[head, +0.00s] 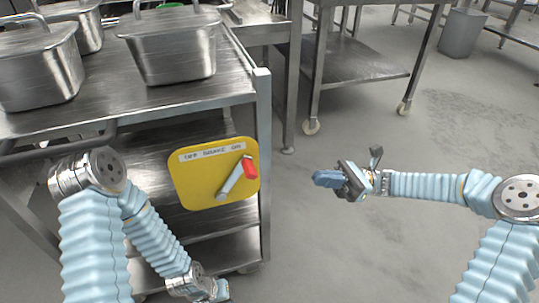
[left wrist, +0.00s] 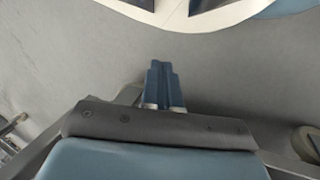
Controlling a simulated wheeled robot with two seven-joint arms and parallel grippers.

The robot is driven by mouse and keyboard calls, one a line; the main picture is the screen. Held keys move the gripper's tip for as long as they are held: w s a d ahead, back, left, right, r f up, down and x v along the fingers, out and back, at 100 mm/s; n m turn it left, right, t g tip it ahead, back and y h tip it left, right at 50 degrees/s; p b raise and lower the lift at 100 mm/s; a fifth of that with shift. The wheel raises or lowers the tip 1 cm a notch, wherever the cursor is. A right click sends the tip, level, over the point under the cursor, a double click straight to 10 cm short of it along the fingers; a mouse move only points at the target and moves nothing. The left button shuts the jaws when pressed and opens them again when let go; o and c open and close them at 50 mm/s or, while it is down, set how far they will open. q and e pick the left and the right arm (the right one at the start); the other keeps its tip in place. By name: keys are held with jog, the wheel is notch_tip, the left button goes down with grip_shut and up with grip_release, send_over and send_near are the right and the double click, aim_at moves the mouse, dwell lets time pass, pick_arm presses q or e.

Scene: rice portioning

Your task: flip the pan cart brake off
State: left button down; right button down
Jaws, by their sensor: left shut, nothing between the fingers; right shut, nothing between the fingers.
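The brake plate (head: 190,190) is a yellow panel on the end of the steel pan cart (head: 262,120), with a label reading roughly "OFF BRAKE ON". Its grey brake lever (head: 230,182) slants up to the right, and its red tip (head: 250,168) is under the ON end of the label. My left gripper (left wrist: 163,80) is shut and empty in the left wrist view, over grey floor. In the head view it is low, below the plate and apart from the lever, mostly cut off by the bottom edge. My right gripper (head: 325,179) is shut and empty, right of the plate over open floor.
Steel pans with lids, such as this one (head: 172,50), stand on the cart top. A wheeled steel table (head: 350,62) is behind, and a grey bin (head: 462,32) is at the far right. The floor right of the cart is clear.

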pick_arm(q)
jog(key=shift+w, duration=0.15)
pick_arm(e)
jog(key=shift+w, duration=0.15)
jog(key=shift+a, duration=0.1)
